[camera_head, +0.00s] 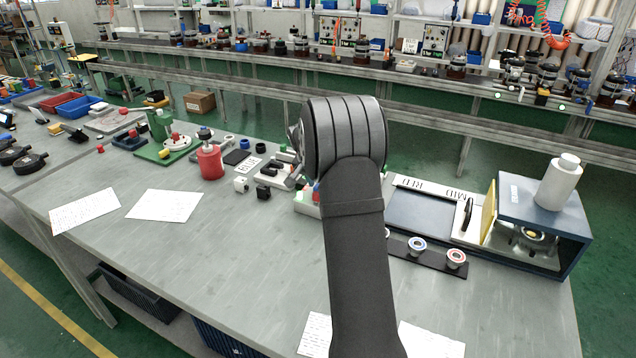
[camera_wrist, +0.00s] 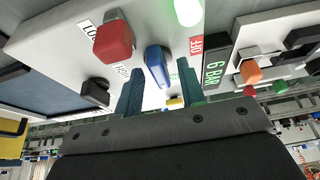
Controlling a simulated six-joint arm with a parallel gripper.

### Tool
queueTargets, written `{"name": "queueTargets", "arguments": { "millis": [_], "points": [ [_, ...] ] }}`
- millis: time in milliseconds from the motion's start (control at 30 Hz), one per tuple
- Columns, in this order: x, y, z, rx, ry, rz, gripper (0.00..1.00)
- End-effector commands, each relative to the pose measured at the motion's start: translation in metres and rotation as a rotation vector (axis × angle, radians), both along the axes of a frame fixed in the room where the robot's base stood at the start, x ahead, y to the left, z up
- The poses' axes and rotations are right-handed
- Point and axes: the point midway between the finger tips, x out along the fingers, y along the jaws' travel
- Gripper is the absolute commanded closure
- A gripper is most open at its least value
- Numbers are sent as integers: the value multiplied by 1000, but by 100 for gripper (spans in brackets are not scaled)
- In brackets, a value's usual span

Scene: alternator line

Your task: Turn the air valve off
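In the wrist view, a blue lever handle (camera_wrist: 157,64) stands on a white panel (camera_wrist: 225,18), taken to be the air valve. A red OFF label (camera_wrist: 196,47) is to its right, and a small green-lettered label (camera_wrist: 174,76) is near its lower end. My gripper (camera_wrist: 160,84) is open, with its two teal fingers on either side of the handle's lower end. Gaps show between fingers and handle; I cannot tell how deep the fingers reach. In the head view my arm hides the gripper and the valve.
A red knob (camera_wrist: 113,41) and a black knob (camera_wrist: 95,92) sit left of the handle. A lit green lamp (camera_wrist: 188,10) is above it. A 6 BAR plate (camera_wrist: 213,66) is at right. In the head view, a red bottle (camera_head: 210,162) stands on the bench left of my arm.

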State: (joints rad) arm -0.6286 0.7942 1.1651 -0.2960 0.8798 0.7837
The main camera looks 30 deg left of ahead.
Motion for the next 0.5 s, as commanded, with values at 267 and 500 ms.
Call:
{"name": "queueTargets", "arguments": {
  "millis": [267,500],
  "points": [
    [0,0,0,0,0,0,100],
    [0,0,0,0,0,18,100]
  ]
}}
